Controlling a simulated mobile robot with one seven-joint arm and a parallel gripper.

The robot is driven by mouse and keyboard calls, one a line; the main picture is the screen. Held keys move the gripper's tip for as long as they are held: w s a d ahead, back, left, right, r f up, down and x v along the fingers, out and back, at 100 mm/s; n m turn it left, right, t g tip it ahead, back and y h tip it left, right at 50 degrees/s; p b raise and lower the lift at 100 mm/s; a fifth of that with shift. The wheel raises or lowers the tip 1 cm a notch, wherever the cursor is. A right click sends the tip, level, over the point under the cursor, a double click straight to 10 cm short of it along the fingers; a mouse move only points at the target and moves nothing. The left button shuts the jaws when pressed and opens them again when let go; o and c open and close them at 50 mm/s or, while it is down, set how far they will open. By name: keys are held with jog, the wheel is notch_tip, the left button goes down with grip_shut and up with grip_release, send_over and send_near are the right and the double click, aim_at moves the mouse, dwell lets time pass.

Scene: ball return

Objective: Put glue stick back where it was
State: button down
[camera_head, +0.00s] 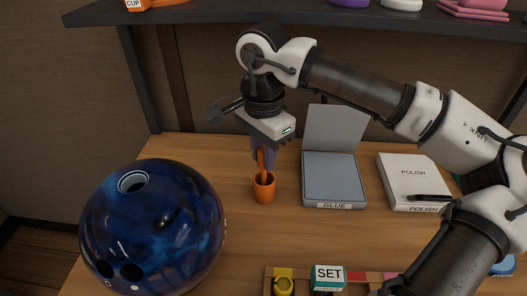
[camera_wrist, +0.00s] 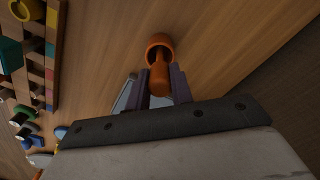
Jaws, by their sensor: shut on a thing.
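My gripper (camera_head: 263,152) points down over the table, its purple fingers shut on an orange stick (camera_head: 261,159), which looks like the glue stick. An orange cup (camera_head: 264,190) stands upright on the table directly below. The stick's lower end is at the cup's mouth; whether it is inside cannot be told for certain. In the wrist view the stick (camera_wrist: 159,78) lies between the fingers (camera_wrist: 160,85) and overlaps the cup (camera_wrist: 160,43). An open grey box labelled GLUE (camera_head: 332,180) lies to the right of the cup, its lid raised; it looks empty.
A blue bowling ball (camera_head: 150,230) stands at the front left. A white POLISH box (camera_head: 410,180) with a dark pen-like thing on it is at the right. A wooden rack (camera_head: 268,283) with coloured pieces and a SET box (camera_head: 328,275) are at the front. A dark shelf (camera_head: 220,14) runs overhead.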

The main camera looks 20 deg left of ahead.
jog(key=shift+f, duration=0.1)
jog(key=shift+f, duration=0.15)
jog(key=c, duration=1.2)
grip_release()
jog(key=shift+c, duration=0.2)
jog(key=shift+r, duration=0.2)
notch_tip(320, 180, up, 8)
jog(key=shift+f, duration=0.15)
